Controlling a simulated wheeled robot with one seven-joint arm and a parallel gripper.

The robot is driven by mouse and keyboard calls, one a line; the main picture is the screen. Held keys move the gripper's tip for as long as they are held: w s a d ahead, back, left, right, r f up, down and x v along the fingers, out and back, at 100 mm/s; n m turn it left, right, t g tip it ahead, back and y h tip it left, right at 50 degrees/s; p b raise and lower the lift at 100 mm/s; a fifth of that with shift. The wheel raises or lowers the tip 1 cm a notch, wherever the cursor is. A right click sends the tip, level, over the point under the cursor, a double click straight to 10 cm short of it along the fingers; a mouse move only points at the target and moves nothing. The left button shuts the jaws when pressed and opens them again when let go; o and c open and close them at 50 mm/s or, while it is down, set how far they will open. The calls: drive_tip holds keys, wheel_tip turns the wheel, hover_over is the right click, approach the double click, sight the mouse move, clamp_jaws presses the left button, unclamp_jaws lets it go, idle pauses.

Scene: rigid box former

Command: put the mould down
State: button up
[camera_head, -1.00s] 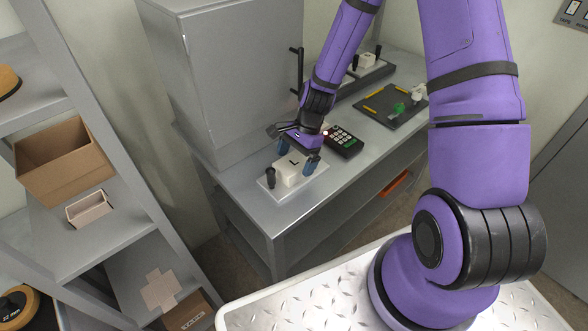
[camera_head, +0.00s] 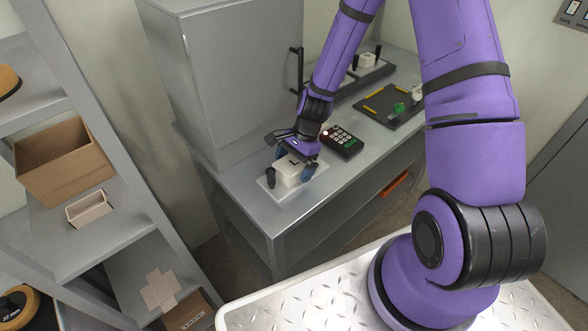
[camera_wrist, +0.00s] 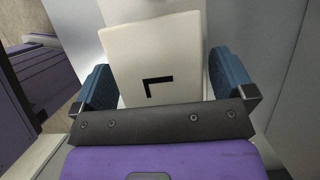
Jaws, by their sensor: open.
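The mould (camera_head: 289,173) is a white block marked with a black L. It sits on a pale base plate (camera_head: 277,193) at the near corner of the grey bench. My gripper (camera_head: 294,163) is low over the mould, with its blue fingers spread on either side. In the wrist view the mould's top (camera_wrist: 152,55) lies between the two open fingers of my gripper (camera_wrist: 160,68). A gap shows beside the right finger; contact on the left side is hard to tell.
A black knob (camera_head: 271,178) stands on the plate's left end. A dark keypad (camera_head: 343,141) lies just right of my gripper. A grey cabinet (camera_head: 225,85) stands behind. Further along the bench are a dark mat (camera_head: 389,112) and another fixture with a white block (camera_head: 367,60).

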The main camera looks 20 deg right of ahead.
drive_tip(key=c, duration=1.6)
